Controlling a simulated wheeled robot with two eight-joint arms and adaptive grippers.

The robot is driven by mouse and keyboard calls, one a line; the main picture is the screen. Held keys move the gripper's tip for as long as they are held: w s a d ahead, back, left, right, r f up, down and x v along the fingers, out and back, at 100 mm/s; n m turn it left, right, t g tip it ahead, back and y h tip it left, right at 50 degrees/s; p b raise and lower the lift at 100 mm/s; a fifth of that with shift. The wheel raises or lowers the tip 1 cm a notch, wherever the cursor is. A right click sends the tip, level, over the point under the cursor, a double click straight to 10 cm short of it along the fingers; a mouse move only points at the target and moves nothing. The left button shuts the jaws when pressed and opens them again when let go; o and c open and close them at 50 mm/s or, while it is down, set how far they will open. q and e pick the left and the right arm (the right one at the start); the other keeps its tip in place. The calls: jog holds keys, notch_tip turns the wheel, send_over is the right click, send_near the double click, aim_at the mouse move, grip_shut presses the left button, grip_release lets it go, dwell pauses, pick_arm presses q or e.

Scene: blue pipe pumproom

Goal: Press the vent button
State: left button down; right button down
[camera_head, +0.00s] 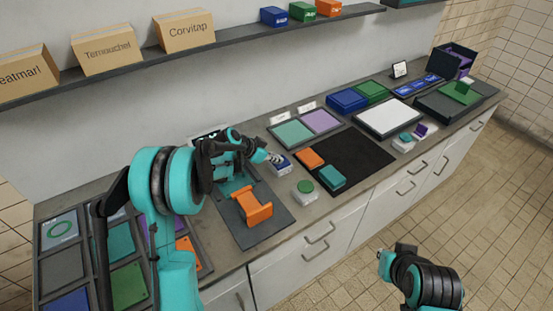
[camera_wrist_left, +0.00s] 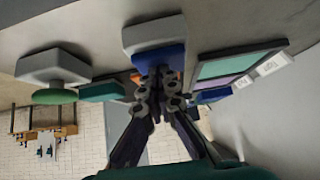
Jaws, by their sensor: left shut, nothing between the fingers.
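A blue button on a white base (camera_head: 281,166) stands on the counter. In the left wrist view the picture is upside down, and the blue button (camera_wrist_left: 160,58) is straight ahead of the fingers. My left gripper (camera_head: 272,158) is shut and empty, with its fingertips (camera_wrist_left: 158,80) at the blue button; I cannot tell whether they touch it. A green button on a white base (camera_head: 305,188) stands nearer the counter's front and also shows in the wrist view (camera_wrist_left: 55,96). I cannot read which one is the vent button. My right gripper (camera_head: 384,261) is low, away from the counter.
A grey mat with an orange stand (camera_head: 256,209) lies beside my left arm. A black mat (camera_head: 355,155) with orange and teal blocks lies to the right. Farther right are a white panel (camera_head: 388,117) and teal and purple buttons (camera_head: 405,137). A shelf (camera_head: 240,38) runs along the wall.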

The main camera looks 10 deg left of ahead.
pick_arm(q)
jog(key=shift+s+a, duration=0.1)
jog(key=v, duration=1.1)
jog(key=shift+s+r, duration=0.2)
jog(key=shift+r, duration=0.15)
jog(key=shift+a, duration=0.15)
jog(key=s+d+r+n+y, duration=0.2)
jog(key=s, duration=0.5)
jog(key=s+d+r+n+y, duration=0.1)
jog(key=s+d+r+n, duration=0.2)
jog(key=s, duration=0.5)
jog(key=s+f+n+y, duration=0.3)
jog(key=s+n, duration=0.1)
jog(key=s, duration=1)
jog(key=shift+s+a+t, duration=0.25)
jog(key=shift+a+t, duration=0.1)
jog(key=shift+t, duration=0.05)
